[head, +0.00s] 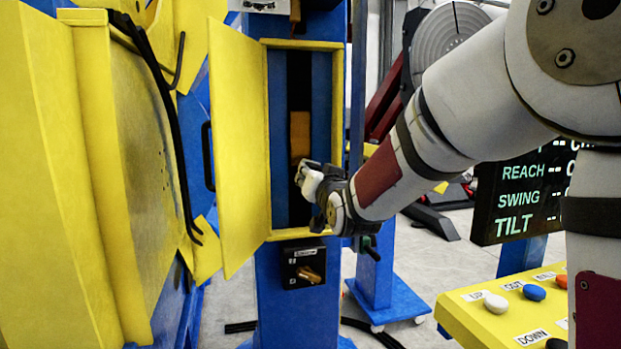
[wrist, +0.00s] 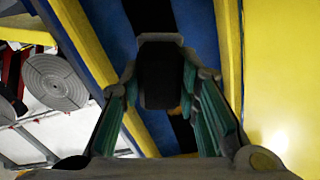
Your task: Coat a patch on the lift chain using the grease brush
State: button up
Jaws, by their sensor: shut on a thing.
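The lift chain (head: 298,88) shows as a dark vertical strip inside the open blue column. A tan-orange patch (head: 300,135) shows on the strip, just above my gripper (head: 312,183). In the wrist view my gripper (wrist: 160,90) is shut on a dark, blocky thing (wrist: 160,75), which I take to be the grease brush. Its bristles cannot be made out, and it is mostly hidden by my gripper in the head view. The chain also shows in the wrist view (wrist: 183,132) behind the held thing. I cannot tell whether the brush touches the chain.
A yellow door (head: 238,150) stands open left of the column opening, with a yellow frame (head: 338,130) at its right. A rotary switch (head: 306,273) sits below. A button panel (head: 500,315) and a dark display (head: 520,195) stand at the right.

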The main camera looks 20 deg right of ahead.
jog(key=shift+s, duration=0.1)
jog(key=s, duration=0.2)
jog(key=shift+s, duration=0.4)
jog(key=shift+f, duration=0.1)
dwell(0.4)
